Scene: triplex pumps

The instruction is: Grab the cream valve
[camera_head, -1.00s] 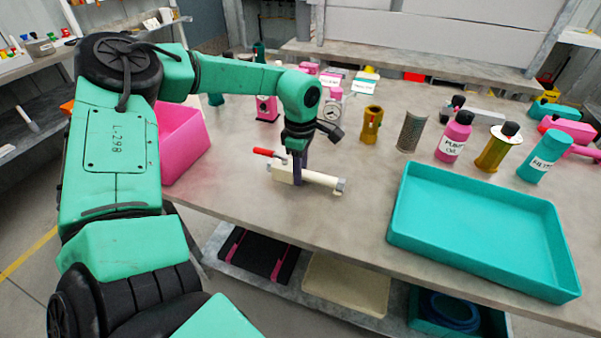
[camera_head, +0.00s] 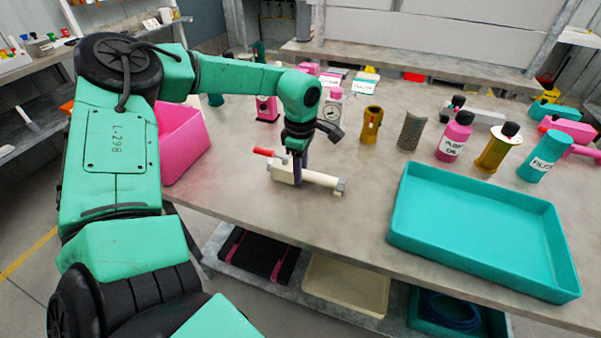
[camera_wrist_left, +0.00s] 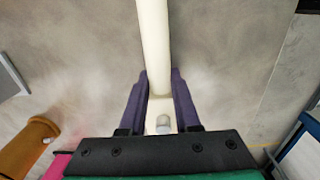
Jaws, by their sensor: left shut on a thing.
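The cream valve (camera_head: 318,178) has a red lever handle and a grey end fitting. It lies along the tabletop in the head view, at the middle of the near part of the table. My left gripper (camera_head: 298,172) points down over the valve body and is shut on it. In the left wrist view the two purple fingers (camera_wrist_left: 160,100) press on both sides of the cream valve (camera_wrist_left: 154,45), whose pipe runs away toward the top. Whether the valve touches the table is hard to tell. My right gripper does not show.
A teal tray (camera_head: 395,232) stands to the right on the table, and a pink bin (camera_head: 182,140) to the left. Bottles and cylinders, including a brass-coloured fitting (camera_head: 371,125) and a grey mesh cylinder (camera_head: 411,132), stand behind. Bare tabletop lies between valve and tray.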

